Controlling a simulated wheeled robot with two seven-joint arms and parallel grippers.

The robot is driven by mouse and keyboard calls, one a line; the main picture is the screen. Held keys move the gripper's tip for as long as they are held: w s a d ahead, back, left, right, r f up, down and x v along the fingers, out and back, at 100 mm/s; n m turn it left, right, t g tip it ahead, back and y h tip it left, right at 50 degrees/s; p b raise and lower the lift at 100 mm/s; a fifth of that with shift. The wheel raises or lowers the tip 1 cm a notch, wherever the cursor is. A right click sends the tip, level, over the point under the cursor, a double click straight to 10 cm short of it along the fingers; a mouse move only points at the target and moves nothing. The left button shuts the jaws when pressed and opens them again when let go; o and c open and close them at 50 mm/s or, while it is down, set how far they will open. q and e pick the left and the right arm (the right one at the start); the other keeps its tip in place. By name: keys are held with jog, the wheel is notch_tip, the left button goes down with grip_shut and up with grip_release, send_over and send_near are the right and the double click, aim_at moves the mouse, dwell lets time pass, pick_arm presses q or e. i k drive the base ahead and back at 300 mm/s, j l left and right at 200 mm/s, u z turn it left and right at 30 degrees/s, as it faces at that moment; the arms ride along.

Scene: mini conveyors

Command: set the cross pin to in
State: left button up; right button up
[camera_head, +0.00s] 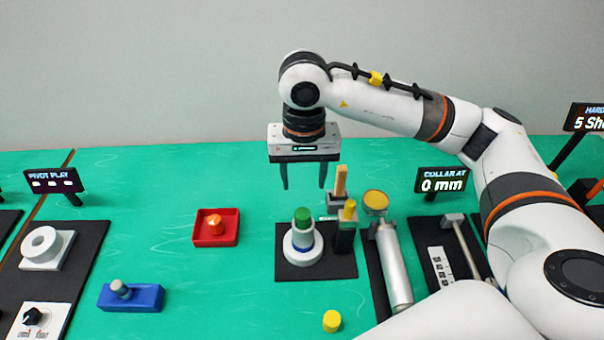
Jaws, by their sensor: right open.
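My right gripper (304,186) hangs open and empty with its fingers pointing down, above and behind the middle station. On that station's black base plate (290,272) stands a round white holder (302,250) with a blue ring and a green-topped cylinder (302,219). Beside it on the right is a black block (344,234) with a yellow piece (349,210) on top and an upright orange bar (341,182) just behind. No label marks the cross pin, so I cannot tell which piece it is or whether it is in. My left gripper is not in view.
A red tray (232,239) holds an orange part. A blue block (148,298) with a grey knob lies front left. A yellow cylinder (332,321) stands near the front. A silver tube (395,265) and the "COLLAR AT 0 mm" sign (442,182) are to the right.

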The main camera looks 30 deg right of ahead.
aim_at(347, 218)
jog(key=k+j, duration=0.5)
jog(key=k, duration=0.15)
jog(key=k+j, duration=0.5)
jog(key=k, duration=0.2)
